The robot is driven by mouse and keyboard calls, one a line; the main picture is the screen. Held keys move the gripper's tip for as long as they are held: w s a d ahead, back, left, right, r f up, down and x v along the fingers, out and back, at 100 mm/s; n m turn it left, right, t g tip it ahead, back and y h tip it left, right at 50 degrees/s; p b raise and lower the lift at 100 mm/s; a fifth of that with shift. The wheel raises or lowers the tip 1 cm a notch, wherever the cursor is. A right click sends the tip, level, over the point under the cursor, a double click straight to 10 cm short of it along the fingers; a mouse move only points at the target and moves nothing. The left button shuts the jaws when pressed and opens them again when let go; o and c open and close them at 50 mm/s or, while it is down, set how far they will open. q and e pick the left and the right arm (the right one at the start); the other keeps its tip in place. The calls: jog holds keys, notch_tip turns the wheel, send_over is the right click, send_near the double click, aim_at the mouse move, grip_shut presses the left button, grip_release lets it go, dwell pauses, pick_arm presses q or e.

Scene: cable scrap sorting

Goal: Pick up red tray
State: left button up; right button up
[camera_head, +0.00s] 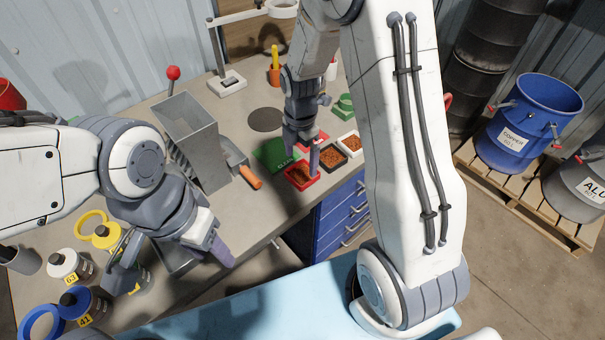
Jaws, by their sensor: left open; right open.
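The red tray (290,181) is a small square tray holding brown granules. It sits on the workbench near its front edge, at the corner of a green mat (271,153). My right gripper (302,158) points down over the tray, with one finger in front of its right side. Its jaws are open, and I cannot tell whether a finger touches the tray. My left gripper (180,262) is open and empty above the left part of the bench, well away from the tray.
A black tray (345,161) and a white tray (357,148) with similar granules stand close to the right. A grey metal hopper (187,130) and an orange-handled tool (250,177) are to the left. Several bottles (68,262) stand at lower left. A blue drawer cabinet (340,213) is below.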

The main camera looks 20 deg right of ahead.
aim_at(302, 175)
jog(key=shift+w+d+f+p, duration=0.15)
jog(key=shift+f+p, duration=0.2)
jog(key=shift+f, duration=1.1)
jog(key=shift+d+f+p, duration=0.15)
jog(key=shift+f+p, duration=0.15)
jog(key=shift+f, duration=1.1)
jog(key=c, duration=1.1)
jog(key=shift+r, duration=0.1)
jog(key=shift+c, duration=0.2)
